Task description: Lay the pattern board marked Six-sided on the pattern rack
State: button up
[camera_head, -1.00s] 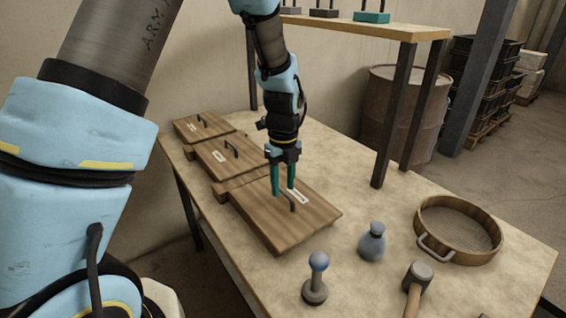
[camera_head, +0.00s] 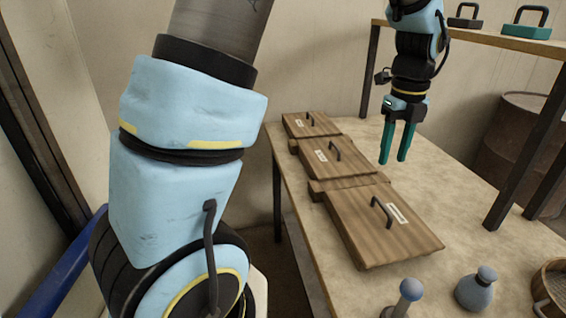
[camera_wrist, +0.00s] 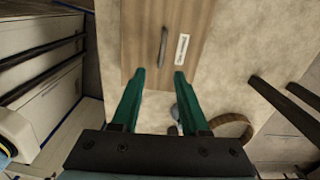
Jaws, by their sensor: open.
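Three wooden pattern boards lie in a row on the table, each with a dark handle and a white label: a near board (camera_head: 370,235), a middle board (camera_head: 327,164) and a far board (camera_head: 303,124). The labels are too small to read. My gripper (camera_head: 395,162) is open and empty, above the table to the right of the boards. In the wrist view my gripper (camera_wrist: 159,74) has its fingers apart, with one board (camera_wrist: 140,32), its handle and its label (camera_wrist: 182,48) beyond them. I cannot tell which board is marked Six-sided.
A raised shelf (camera_head: 470,38) at the back right carries handled blocks, one teal (camera_head: 527,28). A blue-topped tool (camera_head: 410,290), a grey bag-like flask (camera_head: 475,290) and a round wooden sieve (camera_head: 552,290) stand near the front. A rusty drum (camera_head: 500,135) stands behind the table.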

jog(key=w+a+f+n, duration=0.2)
jog(key=w+a+n, duration=0.1)
jog(key=a+n, duration=1.4)
jog(key=s+a+f+n, duration=0.1)
jog(key=s+a+n, duration=0.1)
jog(key=a+n, duration=0.5)
jog(key=s+a+f+n+t, duration=0.1)
jog(key=s+a+n, duration=0.1)
jog(key=a+n, duration=0.5)
jog(key=shift+s+a+n+t, duration=0.15)
jog(key=shift+s+n+t, duration=0.15)
jog(key=shift+n, duration=0.3)
jog(key=shift+w, duration=0.1)
